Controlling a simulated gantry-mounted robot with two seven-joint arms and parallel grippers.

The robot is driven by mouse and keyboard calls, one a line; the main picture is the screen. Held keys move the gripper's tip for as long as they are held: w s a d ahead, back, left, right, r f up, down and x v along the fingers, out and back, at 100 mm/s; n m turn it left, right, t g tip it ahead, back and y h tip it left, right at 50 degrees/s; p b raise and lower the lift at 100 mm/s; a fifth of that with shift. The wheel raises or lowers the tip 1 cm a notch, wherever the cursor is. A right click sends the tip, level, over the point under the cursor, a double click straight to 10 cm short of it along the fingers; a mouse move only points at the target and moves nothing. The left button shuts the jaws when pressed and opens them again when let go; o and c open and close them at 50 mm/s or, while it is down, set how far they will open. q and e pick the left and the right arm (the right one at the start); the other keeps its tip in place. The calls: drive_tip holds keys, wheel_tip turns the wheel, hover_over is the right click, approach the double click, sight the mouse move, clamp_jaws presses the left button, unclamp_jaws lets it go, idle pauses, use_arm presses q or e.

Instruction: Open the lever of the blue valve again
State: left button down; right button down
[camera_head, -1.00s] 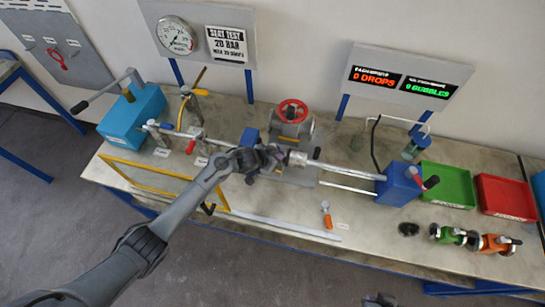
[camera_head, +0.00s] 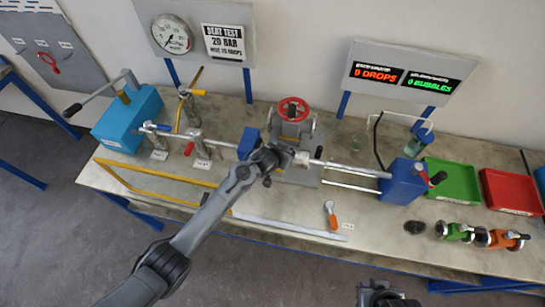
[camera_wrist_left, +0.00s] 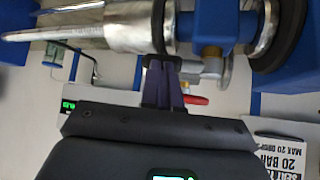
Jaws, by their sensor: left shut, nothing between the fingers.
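My left gripper (camera_head: 275,158) is at the test rig in the middle of the bench, in front of the clamped valve, hiding most of it in the head view. In the left wrist view the fingers (camera_wrist_left: 164,85) are shut and empty, just beside a blue valve body (camera_wrist_left: 215,25) with a brass stub and metal flanges. A bare metal part, possibly its lever (camera_wrist_left: 212,68), shows just beyond the fingers; its position is hard to tell. My right gripper (camera_head: 385,295) is partly in view at the bottom edge; its fingers cannot be made out.
A red handwheel (camera_head: 293,109) stands behind the rig and a blue ram block (camera_head: 403,182) to its right. Small lever valves, one with a red handle (camera_head: 190,148), stand left. A yellow frame (camera_head: 150,192) lies at the front left. Green (camera_head: 450,182) and red trays are right.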

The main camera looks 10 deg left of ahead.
use_arm(q)
drive_tip(key=shift+w+d, duration=0.4)
drive_tip(key=shift+f, duration=0.1)
idle(0.4)
drive_tip(key=shift+a, duration=0.1)
